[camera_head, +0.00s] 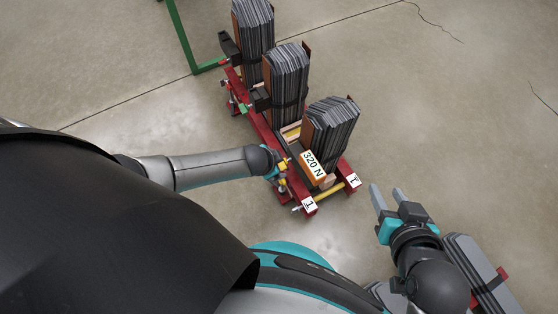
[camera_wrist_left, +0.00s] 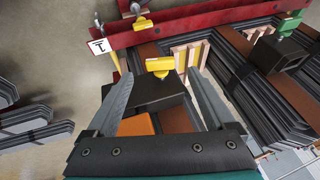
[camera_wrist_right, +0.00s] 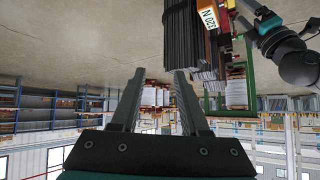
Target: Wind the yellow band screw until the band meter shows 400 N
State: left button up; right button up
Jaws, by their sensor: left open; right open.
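The band meter (camera_head: 313,166) is an orange box with a white face reading 320 N, beside the nearest core stack (camera_head: 332,125). Its face also shows in the right wrist view (camera_wrist_right: 209,18). A yellow screw head (camera_wrist_left: 160,66) sits on a dark block in the left wrist view. My left gripper (camera_wrist_left: 160,76) is open, with the yellow head between its fingertips; I cannot tell whether they touch it. In the head view the left fingers are mostly hidden by the wrist. My right gripper (camera_head: 387,190) is open and empty, right of the stand.
The red stand (camera_head: 263,128) carries several grey laminated stacks with dark clamp blocks. A green frame (camera_head: 185,45) stands at the back left. Another grey stack with a red clamp lies at the lower right (camera_head: 470,255).

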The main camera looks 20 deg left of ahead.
aim_at(280, 164)
pick_arm(q)
jog(key=shift+w+f+b, duration=0.3)
jog(key=shift+f+b, duration=0.1)
jog(key=shift+f, duration=0.15)
jog(key=shift+w+d+f+b, duration=0.1)
jog(key=shift+w+f+b, duration=0.2)
jog(key=shift+f+b, duration=0.3)
jog(key=shift+w+f+b, duration=0.2)
jog(key=shift+f+b, duration=0.15)
jog(key=shift+f, duration=0.05)
jog(key=shift+w+f+b, duration=0.2)
jog(key=shift+f+b, duration=0.2)
pick_arm(e)
jog(key=a+r+t+y, duration=0.3)
jog(key=a+t, duration=0.2)
jog(key=t, duration=0.1)
jog(key=shift+w+a+m, duration=0.15)
jog(key=shift+m, duration=0.15)
pick_arm(q)
jog(key=c, duration=1.4)
